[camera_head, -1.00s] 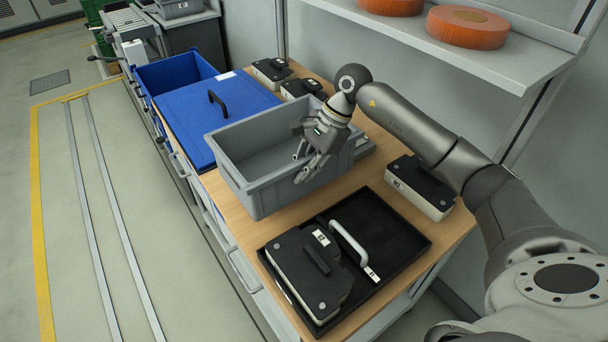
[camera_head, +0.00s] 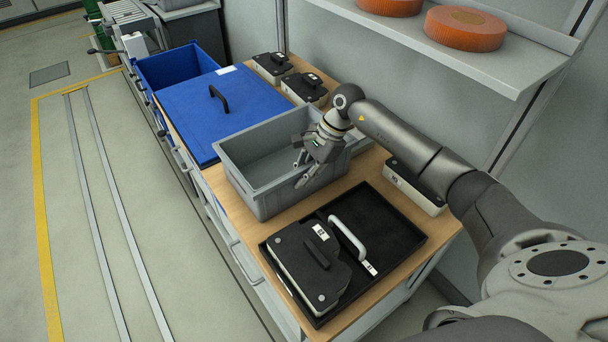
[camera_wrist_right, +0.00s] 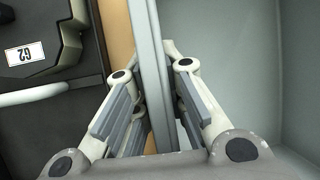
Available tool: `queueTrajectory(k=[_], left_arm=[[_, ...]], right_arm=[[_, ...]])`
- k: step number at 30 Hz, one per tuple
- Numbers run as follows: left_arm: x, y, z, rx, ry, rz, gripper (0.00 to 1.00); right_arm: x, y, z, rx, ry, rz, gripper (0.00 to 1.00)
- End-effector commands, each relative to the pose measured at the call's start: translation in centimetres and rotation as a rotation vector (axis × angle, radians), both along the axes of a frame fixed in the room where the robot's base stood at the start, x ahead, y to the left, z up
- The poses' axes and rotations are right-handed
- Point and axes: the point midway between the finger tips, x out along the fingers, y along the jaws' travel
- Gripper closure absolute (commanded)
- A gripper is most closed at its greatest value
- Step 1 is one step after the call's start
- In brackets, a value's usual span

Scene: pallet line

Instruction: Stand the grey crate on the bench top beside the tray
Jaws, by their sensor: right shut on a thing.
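The grey crate (camera_head: 275,203) is open-topped and looks empty. It is level over the wooden bench top (camera_head: 335,324), between the blue lid and the black tray (camera_head: 405,252). Its base looks down at the bench, but I cannot tell if it fully touches. A narrow strip of wood shows between crate and tray. My right gripper (camera_head: 303,170) is shut on the crate's wall nearest the tray. The right wrist view shows the fingers (camera_wrist_right: 165,95) on both sides of that grey wall (camera_wrist_right: 150,60). My left gripper is out of view.
The tray holds a black-topped case (camera_head: 308,262) and a light handle (camera_head: 347,240). Another case (camera_head: 415,188) stands right of the tray. A blue lid (camera_head: 220,112) lies beyond the crate, with two cases (camera_head: 304,88) behind. A shelf (camera_head: 430,55) with orange discs overhangs.

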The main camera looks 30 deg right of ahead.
Motion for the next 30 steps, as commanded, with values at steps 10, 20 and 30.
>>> queueTrajectory(k=[10, 20, 30], left_arm=[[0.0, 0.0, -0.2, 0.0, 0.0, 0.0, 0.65], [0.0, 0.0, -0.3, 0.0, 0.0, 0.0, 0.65], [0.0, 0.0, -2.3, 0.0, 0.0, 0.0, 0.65]], right_arm=[[0.0, 0.0, -0.1, 0.0, 0.0, 0.0, 0.66], [0.1, -0.3, 0.5, -0.001, -0.003, -0.002, 0.66], [-0.3, -2.8, 5.5, -0.002, -0.002, -0.001, 0.66]])
